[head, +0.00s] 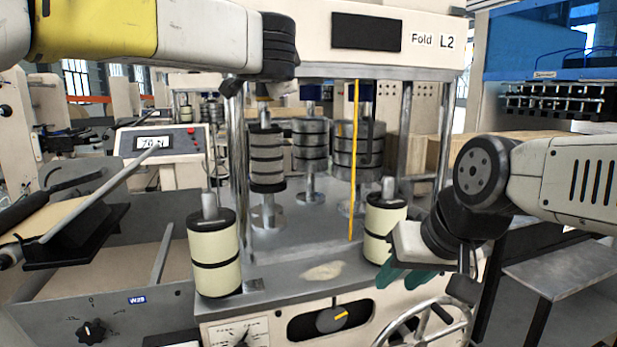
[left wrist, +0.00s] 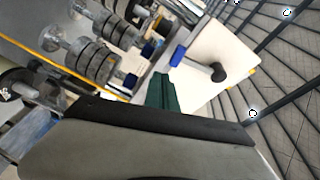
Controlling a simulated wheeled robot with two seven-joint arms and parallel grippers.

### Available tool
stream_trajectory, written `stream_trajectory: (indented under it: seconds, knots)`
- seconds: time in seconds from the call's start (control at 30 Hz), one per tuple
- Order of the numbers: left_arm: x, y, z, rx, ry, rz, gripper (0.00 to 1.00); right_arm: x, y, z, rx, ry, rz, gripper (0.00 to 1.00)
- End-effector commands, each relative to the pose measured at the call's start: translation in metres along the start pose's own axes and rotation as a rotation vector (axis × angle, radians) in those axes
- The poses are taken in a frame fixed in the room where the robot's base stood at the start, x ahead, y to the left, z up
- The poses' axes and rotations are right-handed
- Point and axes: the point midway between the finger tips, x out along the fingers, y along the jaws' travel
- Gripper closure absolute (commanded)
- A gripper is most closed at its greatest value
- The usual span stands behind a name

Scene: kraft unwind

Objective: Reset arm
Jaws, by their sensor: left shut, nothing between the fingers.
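My left arm (head: 150,35) reaches in across the top left of the head view, its black wrist in front of the machine's upper frame. Its fingers are hidden there. In the left wrist view the green fingers of my left gripper (left wrist: 163,92) are together and empty, over a pale panel. My right arm (head: 580,180) comes in from the right. My right gripper (head: 405,277) has green fingers that show apart and empty, low at the machine's front right, close to the right cream roller (head: 385,228).
The press labelled Fold L2 (head: 400,40) fills the middle. A cream roller (head: 213,250) stands at front left, with metal weight stacks (head: 358,150) behind and a thin yellow rod (head: 353,160). A handwheel (head: 428,325) sits below my right gripper. A display box (head: 160,142) stands left.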

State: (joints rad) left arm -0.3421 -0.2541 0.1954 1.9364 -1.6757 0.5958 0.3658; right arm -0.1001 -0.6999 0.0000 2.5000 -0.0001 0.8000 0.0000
Motion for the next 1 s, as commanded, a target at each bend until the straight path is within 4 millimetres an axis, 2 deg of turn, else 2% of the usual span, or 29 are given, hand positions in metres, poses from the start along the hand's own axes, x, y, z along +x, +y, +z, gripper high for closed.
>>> stream_trajectory:
  seconds: [0.03, 0.1, 0.2, 0.3, 0.4, 0.5, 0.6, 0.67, 0.8, 1.0]
  knots:
    - [-0.006, 0.012, 0.027, -0.052, -0.059, 0.040, 1.00, 0.000, 0.000, 0.000, 0.000, 0.000, 0.000, 0.64]
    - [-0.018, 0.037, 0.069, -0.147, -0.156, 0.119, 1.00, 0.000, 0.000, 0.000, 0.000, 0.000, 0.000, 0.64]
    - [-0.045, 0.082, 0.124, -0.304, -0.299, 0.242, 1.00, 0.000, 0.000, 0.000, 0.000, 0.000, 0.000, 0.64]
    - [-0.080, 0.129, 0.166, -0.473, -0.430, 0.367, 1.00, 0.000, 0.000, 0.000, 0.000, 0.000, 0.000, 0.64]
    - [-0.120, 0.178, 0.193, -0.654, -0.544, 0.493, 1.00, 0.000, 0.000, 0.000, 0.000, 0.000, 0.000, 0.64]
    - [-0.160, 0.221, 0.204, -0.833, -0.632, 0.610, 1.00, 0.000, 0.000, 0.000, 0.000, 0.000, 0.000, 0.64]
    - [-0.191, 0.252, 0.203, -0.986, -0.688, 0.706, 1.00, 0.000, 0.000, 0.000, 0.000, 0.000, 0.000, 0.64]
    - [-0.204, 0.265, 0.200, -1.061, -0.708, 0.748, 1.00, 0.000, 0.000, 0.000, 0.000, 0.000, 0.000, 0.64]
    - [-0.221, 0.281, 0.192, -1.161, -0.729, 0.807, 1.00, 0.000, 0.000, 0.000, 0.000, 0.000, 0.000, 0.64]
    - [-0.225, 0.284, 0.190, -1.183, -0.731, 0.821, 1.00, 0.000, 0.000, 0.000, 0.000, 0.000, 0.000, 0.64]
